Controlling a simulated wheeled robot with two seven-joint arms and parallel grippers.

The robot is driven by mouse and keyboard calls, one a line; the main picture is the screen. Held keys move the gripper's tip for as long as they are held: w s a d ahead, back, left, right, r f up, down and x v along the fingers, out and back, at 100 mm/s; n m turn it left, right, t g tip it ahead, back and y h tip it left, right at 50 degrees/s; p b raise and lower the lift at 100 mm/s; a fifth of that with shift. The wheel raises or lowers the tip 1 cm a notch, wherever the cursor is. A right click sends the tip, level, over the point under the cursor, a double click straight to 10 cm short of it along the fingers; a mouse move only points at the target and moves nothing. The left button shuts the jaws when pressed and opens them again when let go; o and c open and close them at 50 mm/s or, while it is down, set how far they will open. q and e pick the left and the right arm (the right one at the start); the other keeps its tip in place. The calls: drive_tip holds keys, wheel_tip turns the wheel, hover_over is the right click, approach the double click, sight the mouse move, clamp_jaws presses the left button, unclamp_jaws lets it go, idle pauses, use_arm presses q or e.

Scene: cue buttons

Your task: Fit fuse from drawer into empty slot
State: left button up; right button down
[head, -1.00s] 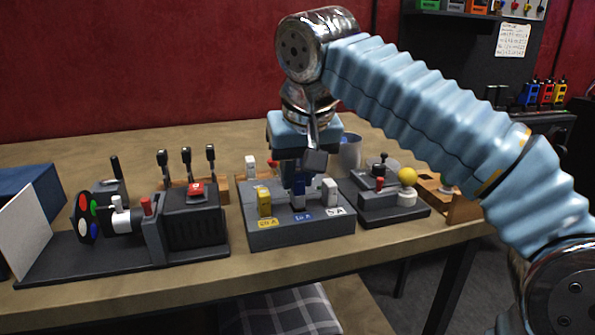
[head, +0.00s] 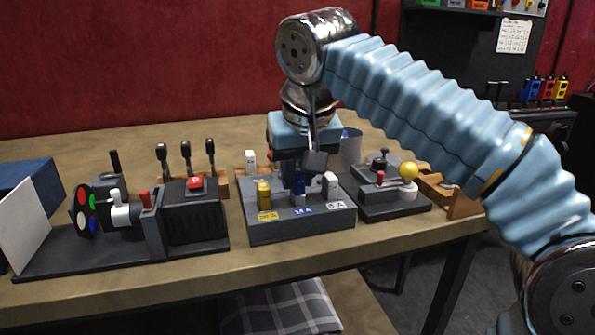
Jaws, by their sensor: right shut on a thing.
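The grey fuse block (head: 300,230) stands on the bench with yellow, blue and white labels along its front. A yellow fuse (head: 264,195) stands at its left position and a white fuse (head: 330,186) at its right. My right gripper (head: 299,172) points down over the middle, shut on the blue fuse (head: 299,186). The blue fuse is upright behind the blue label; I cannot tell if it is fully seated. Another white fuse (head: 250,160) stands at the back left of the block. The gripper hides part of the block's back. No drawer is clearly visible.
Left of the block is a dark machine (head: 190,219) with a red button and a coloured disc (head: 83,211). Several black levers (head: 187,156) stand behind it. The front bench strip is clear.

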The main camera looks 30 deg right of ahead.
drive_tip(key=shift+f+b, duration=0.4)
drive_tip(key=shift+f, duration=0.2)
idle(0.4)
drive_tip(key=c, duration=0.7)
unclamp_jaws()
drive_tip(key=shift+c, duration=0.2)
wheel_tip(320, 180, up, 3)
drive_tip(key=shift+f+p, duration=0.15)
drive_tip(key=shift+p, duration=1.1)
drive_tip(key=shift+r, duration=2.15)
drive_tip(key=shift+s, duration=0.1)
